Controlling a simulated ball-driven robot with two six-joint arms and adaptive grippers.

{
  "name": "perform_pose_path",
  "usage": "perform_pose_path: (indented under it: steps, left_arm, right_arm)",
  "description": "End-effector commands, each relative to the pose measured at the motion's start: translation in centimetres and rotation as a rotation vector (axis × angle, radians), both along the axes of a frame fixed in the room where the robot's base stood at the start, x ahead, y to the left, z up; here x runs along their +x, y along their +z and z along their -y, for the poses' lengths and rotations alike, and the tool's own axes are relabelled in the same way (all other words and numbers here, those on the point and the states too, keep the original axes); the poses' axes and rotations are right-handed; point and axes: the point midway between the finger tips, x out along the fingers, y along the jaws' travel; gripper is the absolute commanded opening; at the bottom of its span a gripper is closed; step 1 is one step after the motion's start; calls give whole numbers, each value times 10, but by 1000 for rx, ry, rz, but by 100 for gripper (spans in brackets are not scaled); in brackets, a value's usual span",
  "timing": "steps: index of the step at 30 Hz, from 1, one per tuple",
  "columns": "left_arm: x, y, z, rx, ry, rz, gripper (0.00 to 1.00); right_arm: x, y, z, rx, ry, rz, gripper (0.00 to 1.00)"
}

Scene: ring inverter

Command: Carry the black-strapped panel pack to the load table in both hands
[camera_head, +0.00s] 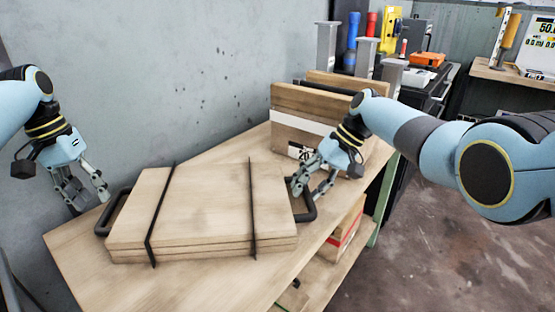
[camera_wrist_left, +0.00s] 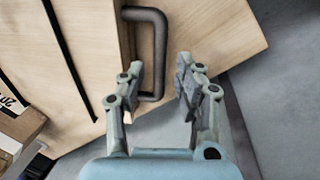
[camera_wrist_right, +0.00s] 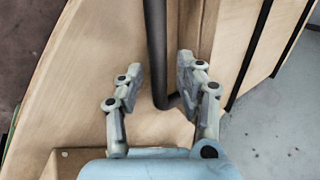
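The panel pack (camera_head: 205,213) is a stack of pale wooden boards with two black straps and a dark bar handle at each end. It lies flat on a wooden table (camera_head: 88,265). My left gripper (camera_head: 90,199) is open and empty, above and beside the left handle (camera_head: 113,212); in the left wrist view that handle (camera_wrist_left: 153,50) shows ahead of the fingers. My right gripper (camera_head: 311,192) is open at the right handle (camera_head: 307,213). In the right wrist view the handle (camera_wrist_right: 155,50) runs between the spread fingers; contact cannot be told.
A cardboard box (camera_head: 284,127) with boards on it stands behind the pack on the right. Another box (camera_head: 345,232) sits on a shelf below. A dark cabinet (camera_head: 437,90) with tools stands farther back. Grey wall runs behind the table; floor is clear at right.

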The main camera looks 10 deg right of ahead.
Motion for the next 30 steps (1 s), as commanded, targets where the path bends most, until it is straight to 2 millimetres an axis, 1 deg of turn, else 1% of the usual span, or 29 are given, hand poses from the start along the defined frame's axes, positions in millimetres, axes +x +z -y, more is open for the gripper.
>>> perform_pose_path:
  steps: [1, 3, 6, 9, 14, 17, 24, 27, 30]
  left_arm:
    - [1, 12, -3, 1, 0, 4, 34]
    - [2, 26, -5, 1, 1, 3, 34]
    - [2, 42, -9, 1, 1, 2, 34]
    - [2, 52, -10, 1, 1, 1, 34]
    - [2, 58, -11, 1, 1, 0, 34]
    - [2, 58, -11, 1, 1, -1, 34]
    - [2, 58, -11, 0, 1, 0, 34]
    - [2, 58, -11, 0, 1, 0, 34]
    - [2, 57, -11, 0, 1, 0, 34]
  right_arm:
    - [0, 0, 0, 0, 0, 0, 37]
    - [0, 0, 0, 0, 0, 0, 37]
    - [0, 0, 0, 1, 0, 0, 37]
    - [0, 0, 0, 1, 0, 0, 37]
    - [1, 7, 5, 0, 0, 2, 37]
    - [0, 21, 15, -1, -1, 3, 37]
    - [-1, 67, 44, -1, -1, 4, 37]
    - [-2, 82, 54, -1, -1, 3, 37]
    - [-2, 93, 61, 0, -1, 1, 37]
